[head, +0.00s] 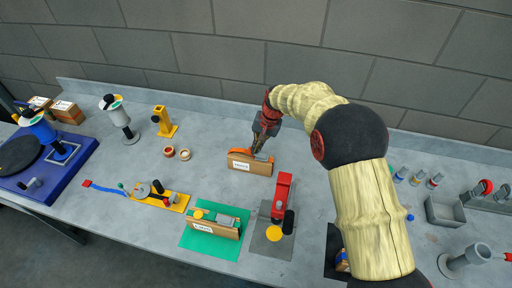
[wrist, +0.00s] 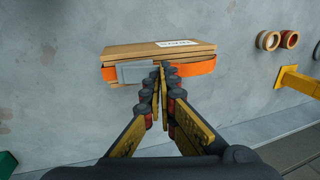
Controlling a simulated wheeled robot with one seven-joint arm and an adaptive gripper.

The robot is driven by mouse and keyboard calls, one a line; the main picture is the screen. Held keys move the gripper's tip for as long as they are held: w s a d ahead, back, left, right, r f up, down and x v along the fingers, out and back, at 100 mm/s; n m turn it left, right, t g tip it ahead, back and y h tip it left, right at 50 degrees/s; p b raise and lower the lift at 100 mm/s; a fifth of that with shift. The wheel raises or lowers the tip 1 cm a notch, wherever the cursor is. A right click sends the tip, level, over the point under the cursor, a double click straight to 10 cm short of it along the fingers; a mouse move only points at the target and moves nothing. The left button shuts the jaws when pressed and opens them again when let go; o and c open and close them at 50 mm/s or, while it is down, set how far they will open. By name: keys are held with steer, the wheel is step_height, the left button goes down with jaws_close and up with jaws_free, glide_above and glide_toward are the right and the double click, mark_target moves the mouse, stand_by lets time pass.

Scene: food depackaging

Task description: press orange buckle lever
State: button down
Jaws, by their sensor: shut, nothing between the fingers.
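A brown box (head: 238,166) with a white label stands on the grey bench near the middle in the head view. In the wrist view the box (wrist: 140,50) has an orange strap (wrist: 195,68) along its near side and a grey buckle piece (wrist: 134,72) at its left part. My gripper (head: 262,150) is shut and empty, with its fingertips at the strap side of the box. In the wrist view the fingertips (wrist: 160,68) overlap the strap by the right end of the grey piece. I cannot tell whether they touch. No separate orange lever can be made out.
A red clamp-like device (head: 281,192) stands on a grey plate in front of the box. A second box (head: 213,229) lies on a green mat (head: 190,239). A yellow stand (head: 165,121) and two small rings (head: 184,155) are to the left. Bare bench lies around the box.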

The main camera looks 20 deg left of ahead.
mark_target(266, 156)
steer(key=p+v, duration=0.1)
steer(key=v, duration=1.3)
steer(key=shift+d, duration=0.2)
steer(key=shift+f, duration=0.1)
steer(key=s+d+f+t+h+b, duration=0.2)
steer(key=s+d+t+b, duration=0.3)
steer(key=s+d+b, duration=1)
steer(key=s+d+h, duration=0.1)
steer(key=s+d, duration=1.7)
steer(key=d, duration=0.1)
steer(key=shift+d+m+t+b, duration=0.2)
steer(key=shift+m+t+b, duration=0.1)
steer(key=shift+t+b, duration=0.1)
steer(key=shift+s, duration=0.15)
